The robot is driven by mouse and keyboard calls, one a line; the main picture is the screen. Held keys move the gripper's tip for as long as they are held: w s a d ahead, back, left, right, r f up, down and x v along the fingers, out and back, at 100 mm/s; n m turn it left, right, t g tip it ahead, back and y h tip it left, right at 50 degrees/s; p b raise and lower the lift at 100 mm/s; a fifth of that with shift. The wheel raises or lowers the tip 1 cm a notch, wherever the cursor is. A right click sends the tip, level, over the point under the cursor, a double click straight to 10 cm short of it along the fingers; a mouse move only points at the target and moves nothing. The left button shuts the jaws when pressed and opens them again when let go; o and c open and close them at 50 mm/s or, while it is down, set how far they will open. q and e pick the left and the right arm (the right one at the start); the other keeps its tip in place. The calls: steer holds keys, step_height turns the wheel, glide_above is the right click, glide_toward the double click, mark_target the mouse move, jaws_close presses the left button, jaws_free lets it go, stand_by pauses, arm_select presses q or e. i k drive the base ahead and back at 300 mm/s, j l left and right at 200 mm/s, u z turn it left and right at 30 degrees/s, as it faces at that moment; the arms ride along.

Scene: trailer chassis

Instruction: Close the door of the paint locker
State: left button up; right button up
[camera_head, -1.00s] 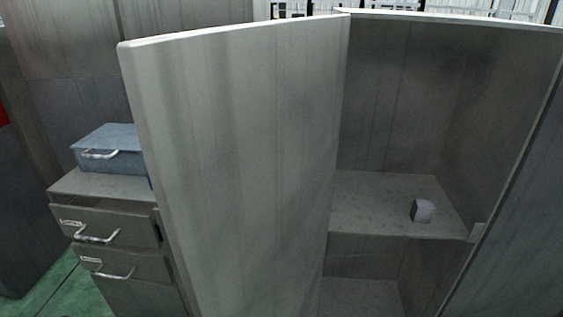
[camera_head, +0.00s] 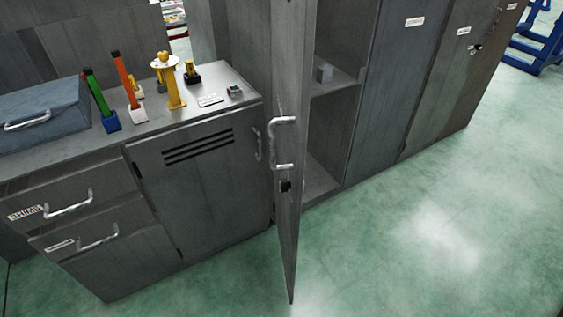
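The paint locker door (camera_head: 292,220) stands open and is seen nearly edge-on in the middle of the head view. A metal bar handle (camera_head: 272,145) and a dark lock (camera_head: 285,186) are on its left-facing side. To its right the grey locker interior (camera_head: 326,140) is partly visible, with a shelf (camera_head: 335,84) holding a small grey block (camera_head: 324,73). The door hides the left part of the interior. Neither of my grippers shows in the view.
Left of the door is a workbench cabinet (camera_head: 205,180) with drawers, a blue toolbox (camera_head: 45,115) and several small tools on top. Closed lockers (camera_head: 400,85) stand to the right. Green floor (camera_head: 430,230) is clear in front. A blue rack (camera_head: 540,48) stands at the far right.

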mark_target(293, 23)
steer(key=i+j+z, duration=0.45)
steer(key=i+j, duration=0.45)
